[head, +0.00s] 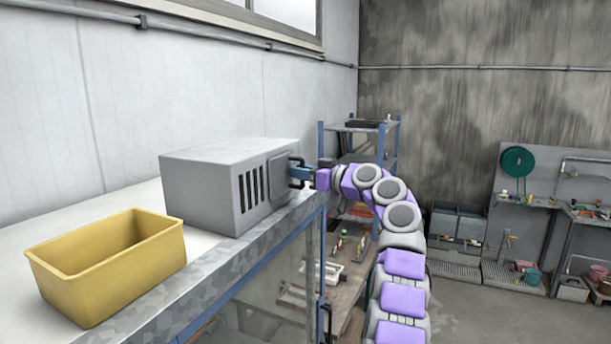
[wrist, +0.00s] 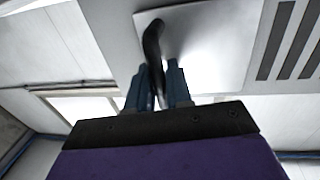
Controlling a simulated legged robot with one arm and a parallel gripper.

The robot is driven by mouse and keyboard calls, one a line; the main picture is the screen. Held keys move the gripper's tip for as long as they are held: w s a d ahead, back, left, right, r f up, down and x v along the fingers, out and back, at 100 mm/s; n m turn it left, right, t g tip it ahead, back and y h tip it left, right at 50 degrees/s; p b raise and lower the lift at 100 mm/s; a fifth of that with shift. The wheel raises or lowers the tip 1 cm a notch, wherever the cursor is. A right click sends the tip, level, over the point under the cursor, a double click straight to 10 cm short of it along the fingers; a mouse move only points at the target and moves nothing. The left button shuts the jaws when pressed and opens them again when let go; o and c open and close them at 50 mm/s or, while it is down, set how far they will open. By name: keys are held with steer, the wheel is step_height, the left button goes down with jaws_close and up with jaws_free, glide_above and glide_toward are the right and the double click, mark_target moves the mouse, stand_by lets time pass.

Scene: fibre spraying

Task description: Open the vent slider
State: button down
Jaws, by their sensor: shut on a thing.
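The vent box (head: 205,185) is a grey box on the bench top, with dark vertical slots (head: 251,188) in its front face. The slider (head: 279,180) is a flat grey plate at the right end of that face, with a black bar handle (head: 298,172). In the wrist view the plate (wrist: 210,45), the handle (wrist: 153,48) and several dark slots (wrist: 290,40) show, the slots uncovered at the right. My gripper (head: 303,172) is at the handle; its blue fingers (wrist: 163,85) are shut on it. The exact finger contact is partly hidden.
A yellow bin (head: 110,268) stands on the bench (head: 215,268) left of the box. A blue-framed shelf (head: 360,140) stands behind my arm. A lower wooden table (head: 345,290) holds small items. Floor (head: 480,310) is clear at the right.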

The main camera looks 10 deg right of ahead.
steer(key=shift+s+a+r+h, duration=0.15)
steer(key=shift+a+h, duration=0.15)
steer(key=c, duration=1.2)
jaws_free()
steer(key=shift+c, duration=0.2)
steer(key=shift+d, duration=0.6)
steer(key=shift+a, duration=0.3)
steer(key=shift+f, duration=0.2)
steer(key=b+v, duration=0.5)
steer(key=v, duration=1.2)
steer(key=shift+d+f+b, duration=0.25)
steer(key=shift+b, duration=0.15)
